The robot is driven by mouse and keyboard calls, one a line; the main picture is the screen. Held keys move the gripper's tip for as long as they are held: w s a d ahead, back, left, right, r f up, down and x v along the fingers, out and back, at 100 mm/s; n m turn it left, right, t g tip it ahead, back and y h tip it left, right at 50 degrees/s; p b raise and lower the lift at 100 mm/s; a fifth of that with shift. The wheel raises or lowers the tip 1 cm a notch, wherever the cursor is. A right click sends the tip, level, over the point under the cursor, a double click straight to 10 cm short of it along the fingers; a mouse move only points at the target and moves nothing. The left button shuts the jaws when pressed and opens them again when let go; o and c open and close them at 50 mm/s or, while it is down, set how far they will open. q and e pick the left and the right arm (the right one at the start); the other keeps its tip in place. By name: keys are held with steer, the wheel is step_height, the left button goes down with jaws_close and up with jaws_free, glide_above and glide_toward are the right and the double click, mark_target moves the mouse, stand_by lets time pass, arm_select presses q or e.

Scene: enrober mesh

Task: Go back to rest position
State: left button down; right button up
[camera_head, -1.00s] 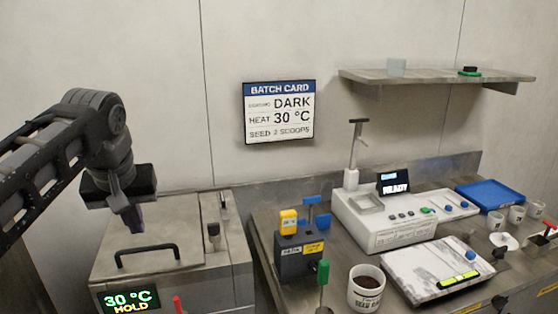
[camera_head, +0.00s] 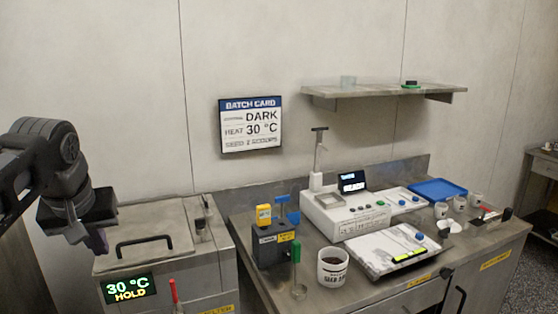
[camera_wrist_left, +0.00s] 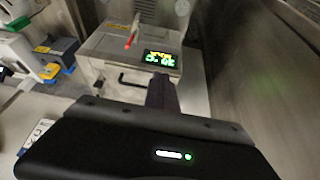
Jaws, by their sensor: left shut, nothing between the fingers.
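My left gripper (camera_head: 97,243) hangs at the left of the head view, pointing down beside the left end of the steel heating unit (camera_head: 215,262). Its fingers are shut with nothing between them. In the left wrist view my left gripper (camera_wrist_left: 162,92) shows as a dark closed finger shape in front of the same unit (camera_wrist_left: 105,45). The unit's lid with the black handle (camera_head: 145,243) is closed, and its display (camera_head: 128,289) reads 30 °C HOLD. My right gripper is in neither view.
The bench to the right holds a white machine (camera_head: 360,208), a dark box with a yellow block (camera_head: 270,247), a white cup (camera_head: 333,268), a white flat device (camera_head: 385,252) and a blue tray (camera_head: 437,190). A shelf (camera_head: 380,92) and a batch card (camera_head: 251,124) are on the wall.

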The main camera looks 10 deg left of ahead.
arm_select(q)
steer(key=w+d+f+m+t+h, duration=0.25)
steer(key=w+d+f, duration=0.25)
steer(key=w+f, duration=0.65)
steer(key=d+f+h, duration=0.1)
steer(key=d+f, duration=0.3)
steer(key=f, duration=0.5)
steer(key=s+d+f, duration=0.1)
steer(key=d+f, duration=0.4)
steer(key=f, duration=0.4)
steer(key=d+f+h, duration=0.1)
steer(key=d+f, duration=0.4)
steer(key=f, duration=0.5)
steer(key=shift+s+h, duration=0.3)
steer(key=shift+h, duration=0.05)
steer(key=s+d+f+g, duration=0.2)
steer(key=s+d+f, duration=0.2)
steer(key=s, duration=0.5)
steer(key=s+d+f+g, duration=0.2)
steer(key=s+d+f, duration=0.1)
steer(key=s+f, duration=0.5)
steer(key=s+d+f+g+h, duration=0.1)
steer(key=s+d+f+g, duration=0.1)
steer(key=s+d+f, duration=0.2)
steer(key=s+f+m, duration=0.1)
steer(key=s+f, duration=0.2)
steer(key=s, duration=0.3)
steer(key=shift+s+d+g, duration=0.25)
steer(key=shift+d+g, duration=0.05)
steer(key=shift+g, duration=0.05)
